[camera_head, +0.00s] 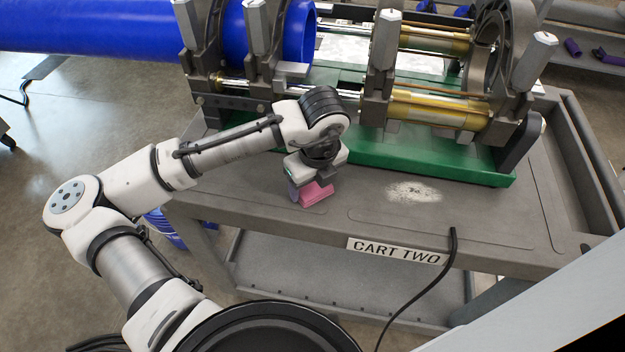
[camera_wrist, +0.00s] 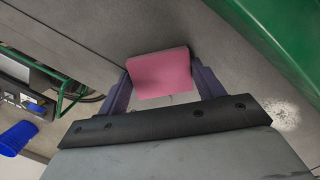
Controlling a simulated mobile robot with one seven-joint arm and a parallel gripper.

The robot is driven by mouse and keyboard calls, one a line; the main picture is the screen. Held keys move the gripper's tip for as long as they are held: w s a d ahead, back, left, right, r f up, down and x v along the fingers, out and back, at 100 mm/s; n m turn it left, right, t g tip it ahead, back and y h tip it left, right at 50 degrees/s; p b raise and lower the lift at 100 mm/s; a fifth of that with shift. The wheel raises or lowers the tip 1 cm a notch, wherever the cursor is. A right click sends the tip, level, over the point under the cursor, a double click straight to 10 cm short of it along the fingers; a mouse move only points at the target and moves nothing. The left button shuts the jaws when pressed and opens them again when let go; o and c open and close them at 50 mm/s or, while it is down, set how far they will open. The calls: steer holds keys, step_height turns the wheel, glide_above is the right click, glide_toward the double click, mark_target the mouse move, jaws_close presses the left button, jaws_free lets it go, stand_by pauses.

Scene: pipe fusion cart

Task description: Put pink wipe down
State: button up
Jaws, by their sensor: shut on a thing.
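The pink wipe (camera_head: 316,192) is a small folded block at the front left of the grey cart top (camera_head: 370,212). My gripper (camera_head: 308,190) points down over the cart and is shut on the wipe. In the wrist view the pink wipe (camera_wrist: 160,73) sits between the two purple fingers of my gripper (camera_wrist: 160,84). The wipe is low, close to the cart top; I cannot tell whether it touches the surface. Part of it is hidden by the gripper in the head view.
A pale dusty patch (camera_head: 413,191) lies on the cart top to the right of the wipe. The fusion machine's green base (camera_head: 440,160) stands behind, with a blue pipe (camera_head: 110,27) clamped in it. A black cable (camera_head: 452,250) hangs over the front edge. The cart top's front strip is otherwise clear.

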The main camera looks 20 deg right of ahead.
mark_target(318, 193)
steer(key=o, duration=0.9)
steer(key=r, duration=0.4)
steer(key=s+r, duration=0.1)
steer(key=r, duration=0.7)
steer(key=shift+s+d+r, duration=0.1)
steer(key=shift+s+d, duration=0.05)
steer(key=shift+s, duration=0.25)
steer(key=shift+s, duration=0.1)
